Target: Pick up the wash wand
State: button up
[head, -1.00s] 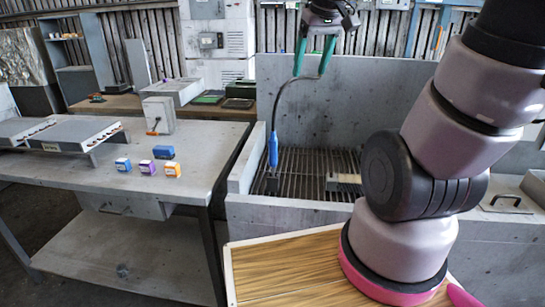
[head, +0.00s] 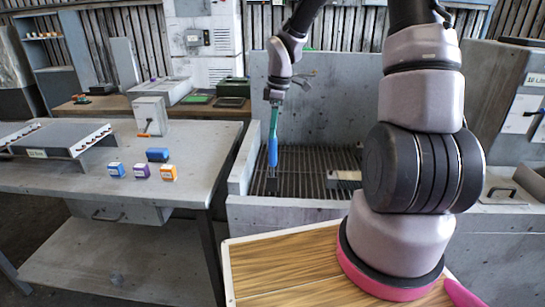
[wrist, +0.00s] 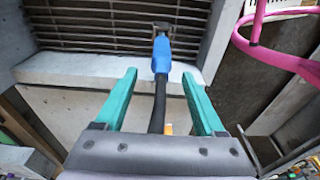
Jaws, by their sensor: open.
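The wash wand stands upright in the basin at the left, with a blue grip (head: 272,152) and a dark end (head: 271,185) low at the grate. In the wrist view its blue part (wrist: 161,55) lies just past my fingertips, and its black hose or shaft (wrist: 158,102) runs back between my fingers. My gripper (head: 273,118) points down above the blue grip. In the wrist view its two teal fingers (wrist: 158,82) are spread, one on each side of the black part, with gaps on both sides.
The grey basin (head: 285,213) has a slatted grate (head: 315,165) and a high back wall. A grey workbench (head: 190,185) at the left holds small blue, purple and orange boxes and a switch box (head: 150,115). A wood-grain top (head: 280,268) lies in front.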

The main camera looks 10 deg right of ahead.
aim_at(271, 146)
jog(key=f, duration=0.7)
jog(key=shift+a+f, duration=0.3)
jog(key=shift+a, duration=0.05)
grip_shut()
